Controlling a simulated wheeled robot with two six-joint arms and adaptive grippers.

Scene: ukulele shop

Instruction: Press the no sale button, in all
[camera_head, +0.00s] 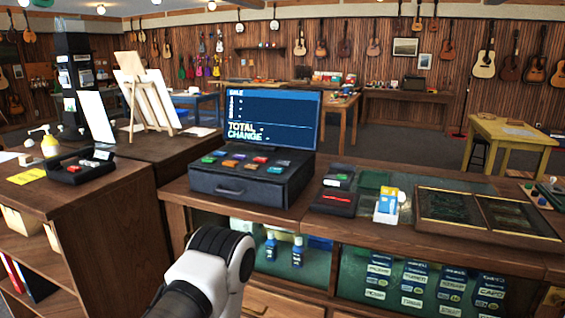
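A cash register with a dark drawer body (240,187) stands on the wooden counter near the middle of the view. Its blue screen (272,118) reads SALE, TOTAL and CHANGE. Two rows of coloured buttons (247,160) lie on its sloped top, in green, blue, orange, red and other colours. Their labels are too small to read, so I cannot tell which one is the no sale button. A white and black link of my arm shows at the bottom, in front of the counter. Neither of my grippers is in view.
A card reader (334,202) and a box of cards (387,205) stand right of the register. A framed display (487,213) lies farther right. The counter's front edge lies below the register.

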